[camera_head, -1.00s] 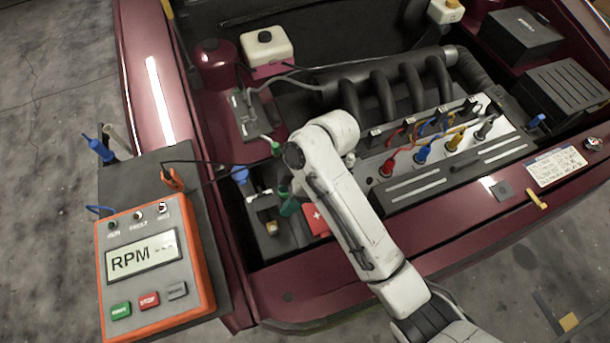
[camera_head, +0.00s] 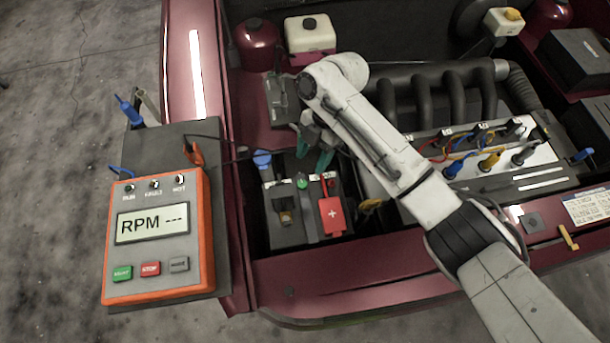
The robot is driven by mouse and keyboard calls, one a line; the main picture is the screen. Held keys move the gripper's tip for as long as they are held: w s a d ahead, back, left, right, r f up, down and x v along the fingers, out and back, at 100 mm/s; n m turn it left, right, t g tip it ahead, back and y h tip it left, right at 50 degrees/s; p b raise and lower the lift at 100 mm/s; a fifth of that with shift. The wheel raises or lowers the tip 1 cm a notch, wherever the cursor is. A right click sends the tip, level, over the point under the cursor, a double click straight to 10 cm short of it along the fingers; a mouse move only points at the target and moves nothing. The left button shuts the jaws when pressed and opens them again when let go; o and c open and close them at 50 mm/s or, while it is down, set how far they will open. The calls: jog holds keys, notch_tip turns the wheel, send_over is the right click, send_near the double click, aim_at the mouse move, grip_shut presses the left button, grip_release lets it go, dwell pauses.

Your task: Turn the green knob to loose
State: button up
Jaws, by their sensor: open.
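The green knob (camera_head: 302,183) sits on top of the dark battery (camera_head: 284,236), left of a red terminal. My gripper (camera_head: 314,154) is open, its two green-teal fingertips apart and pointing down. In the picture it is just above the knob, with a small gap showing between them. Nothing shows between the fingertips. The knob's turn position is too small to read.
A red cover with a plus sign (camera_head: 332,215) and a blue-capped part (camera_head: 262,159) are close to the knob. The orange RPM box (camera_head: 155,272) stands at left. The engine (camera_head: 440,95) lies at right. Thin cables cross behind my gripper.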

aim_at(302, 183)
jog(key=x, duration=0.8)
jog(key=shift+c, duration=0.5)
grip_shut()
